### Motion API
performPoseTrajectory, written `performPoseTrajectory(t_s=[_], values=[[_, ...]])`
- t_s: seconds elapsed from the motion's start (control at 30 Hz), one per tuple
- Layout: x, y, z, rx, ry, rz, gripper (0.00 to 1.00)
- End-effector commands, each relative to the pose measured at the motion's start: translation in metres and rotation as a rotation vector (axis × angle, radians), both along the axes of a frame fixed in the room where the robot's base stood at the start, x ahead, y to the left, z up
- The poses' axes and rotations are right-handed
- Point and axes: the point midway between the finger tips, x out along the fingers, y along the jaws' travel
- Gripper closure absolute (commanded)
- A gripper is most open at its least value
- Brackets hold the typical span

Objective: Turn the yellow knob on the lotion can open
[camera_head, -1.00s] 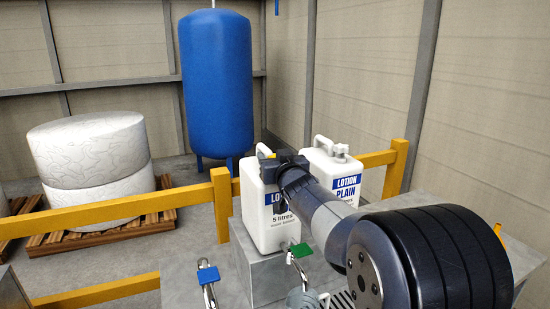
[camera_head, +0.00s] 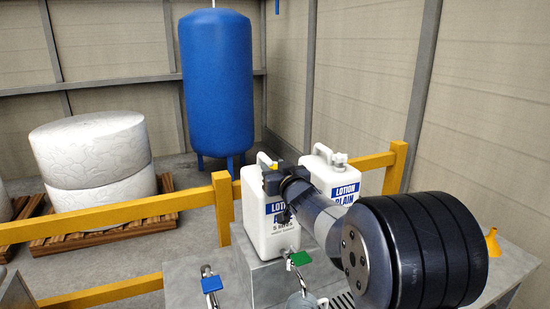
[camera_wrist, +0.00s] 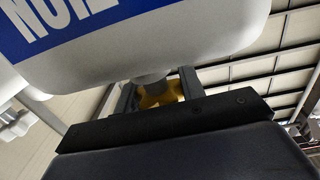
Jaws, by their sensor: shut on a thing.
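A white lotion can (camera_head: 258,222) with a blue label stands upright on a grey block, its label partly hidden by my arm. My gripper (camera_head: 272,180) is at the top of this can. In the wrist view my gripper (camera_wrist: 160,95) has its two dark fingers on either side of the yellow knob (camera_wrist: 162,92) and is shut on it. A grey-white neck joins the knob to the can body, which fills the top of the wrist view (camera_wrist: 180,50). In the head view the knob is mostly hidden; how far it is turned cannot be told.
A second white can (camera_head: 338,172), labelled "LOTION PLAIN", stands just behind on the right. Taps with a green handle (camera_head: 299,259) and a blue handle (camera_head: 211,284) are in front. A yellow rail (camera_head: 130,212) runs behind. An orange funnel (camera_head: 493,242) is at right.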

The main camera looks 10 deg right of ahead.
Motion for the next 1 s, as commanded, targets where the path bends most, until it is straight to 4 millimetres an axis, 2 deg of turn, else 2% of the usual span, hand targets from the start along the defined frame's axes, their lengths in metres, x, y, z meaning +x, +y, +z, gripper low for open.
performPoseTrajectory(t_s=[0.03,0.6,0.63,0.9,1.0], values=[[0.0005,-0.0011,0.0076,0.0,-0.001,0.009,0.85],[-0.002,0.0015,0.002,0.007,-0.001,0.053,0.85],[-0.002,0.0015,0.002,0.007,-0.001,0.053,0.62],[-0.002,0.0018,0.0013,0.007,0.001,0.053,0.41],[-0.002,0.0018,0.0011,0.007,0.001,0.053,0.41]])
